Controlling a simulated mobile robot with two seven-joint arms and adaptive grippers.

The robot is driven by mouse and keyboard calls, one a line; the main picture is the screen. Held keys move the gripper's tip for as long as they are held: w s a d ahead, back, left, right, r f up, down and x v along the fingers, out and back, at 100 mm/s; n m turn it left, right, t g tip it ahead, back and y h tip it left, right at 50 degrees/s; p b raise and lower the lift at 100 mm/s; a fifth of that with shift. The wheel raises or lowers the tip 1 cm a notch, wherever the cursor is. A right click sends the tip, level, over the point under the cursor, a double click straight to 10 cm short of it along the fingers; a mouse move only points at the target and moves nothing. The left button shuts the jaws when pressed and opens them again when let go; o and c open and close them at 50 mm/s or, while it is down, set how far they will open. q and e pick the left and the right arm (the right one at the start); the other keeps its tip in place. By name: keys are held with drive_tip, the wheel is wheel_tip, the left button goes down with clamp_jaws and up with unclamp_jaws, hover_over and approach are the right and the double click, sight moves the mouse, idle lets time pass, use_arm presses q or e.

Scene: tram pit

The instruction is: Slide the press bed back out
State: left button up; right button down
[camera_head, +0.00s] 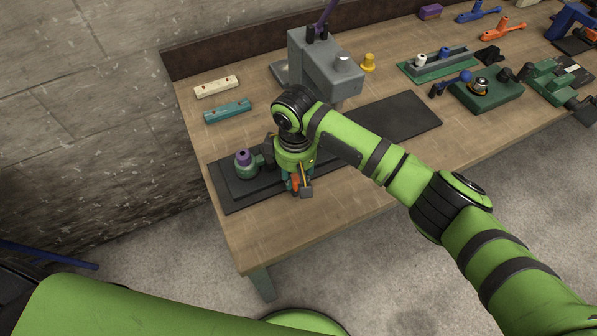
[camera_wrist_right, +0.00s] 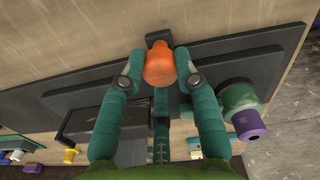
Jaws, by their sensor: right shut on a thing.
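The dark press bed (camera_head: 240,190) lies at the left end of a long dark base (camera_head: 405,118) on the bench. A green part with a purple top (camera_head: 244,160) sits on it; it also shows at the right of the wrist view (camera_wrist_right: 245,115). My right gripper (camera_head: 296,183) is at the bed's front side, partly hidden by its own wrist in the head view. In the wrist view, its teal fingers (camera_wrist_right: 161,62) are shut around an orange knob (camera_wrist_right: 160,68) on a dark bracket. My left gripper is not in view.
A grey press (camera_head: 325,70) with a purple lever stands behind my right arm. A cream bar (camera_head: 216,87) and a teal bar (camera_head: 228,110) lie at the back left. Green fixtures (camera_head: 485,92) and tools crowd the right. The bench's front strip is clear.

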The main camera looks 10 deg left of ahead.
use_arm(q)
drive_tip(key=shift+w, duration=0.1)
use_arm(e)
drive_tip(key=shift+s+a, duration=0.15)
drive_tip(key=shift+a, duration=0.15)
drive_tip(key=c, duration=0.9)
unclamp_jaws()
drive_tip(key=shift+a, duration=0.1)
drive_tip(key=shift+r, duration=0.15)
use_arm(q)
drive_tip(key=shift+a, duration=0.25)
use_arm(e)
wheel_tip(320, 180, up, 12)
drive_tip(key=shift+f, duration=0.1)
